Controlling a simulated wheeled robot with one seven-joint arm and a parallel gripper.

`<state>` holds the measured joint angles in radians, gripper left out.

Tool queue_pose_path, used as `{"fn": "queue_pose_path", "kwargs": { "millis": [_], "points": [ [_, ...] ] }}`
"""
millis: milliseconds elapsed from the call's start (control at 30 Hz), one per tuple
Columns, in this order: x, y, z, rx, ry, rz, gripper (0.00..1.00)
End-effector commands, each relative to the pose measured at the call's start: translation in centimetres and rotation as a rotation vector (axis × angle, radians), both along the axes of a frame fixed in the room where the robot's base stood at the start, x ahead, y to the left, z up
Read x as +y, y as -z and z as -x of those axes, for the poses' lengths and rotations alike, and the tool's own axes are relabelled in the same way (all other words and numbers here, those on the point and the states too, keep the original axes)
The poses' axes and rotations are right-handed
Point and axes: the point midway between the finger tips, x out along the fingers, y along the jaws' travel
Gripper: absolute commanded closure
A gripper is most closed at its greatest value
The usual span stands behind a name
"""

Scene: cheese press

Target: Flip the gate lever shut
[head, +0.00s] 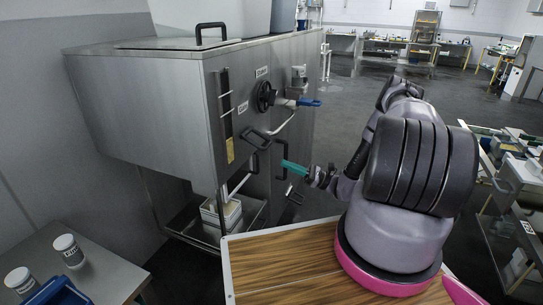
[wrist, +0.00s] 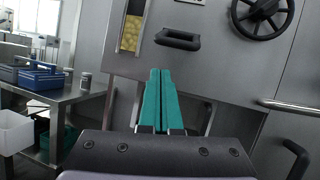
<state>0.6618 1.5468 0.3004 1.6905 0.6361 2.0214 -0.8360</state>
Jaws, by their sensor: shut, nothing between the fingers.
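My gripper (head: 286,162), with teal fingers, is shut and empty in front of the steel press tank (head: 130,85). In the wrist view the fingers (wrist: 163,72) lie side by side, pointing at the tank front. A black handle (wrist: 178,39) sits just above the fingertips there, apart from them in the picture; the head view also shows the black handle (head: 257,139) left of my gripper. A lever with a blue grip (head: 308,102) sticks out to the right from a valve higher up. I cannot tell for certain which one is the gate lever.
A black handwheel (head: 265,96) is on the tank front. White containers (head: 221,213) stand on a low steel shelf below it. A side table (head: 95,262) holds two jars and a blue caddy. A wood-topped surface (head: 285,262) is beside my base.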

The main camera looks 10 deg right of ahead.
Motion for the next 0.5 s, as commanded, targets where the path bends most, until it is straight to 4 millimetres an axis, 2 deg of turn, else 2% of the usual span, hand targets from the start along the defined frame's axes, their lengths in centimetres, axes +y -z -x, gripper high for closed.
{"fn": "queue_pose_path", "kwargs": {
  "millis": [33,200,333,500],
  "points": [
    [-0.2,1.4,0.2,0.021,0.039,-0.037,1.00],
    [-0.8,4.3,0.4,0.058,0.139,-0.116,1.00],
    [-1.0,5.3,0.5,0.071,0.175,-0.143,1.00],
    [-1.1,5.5,0.5,0.075,0.185,-0.151,1.00]
  ]
}}
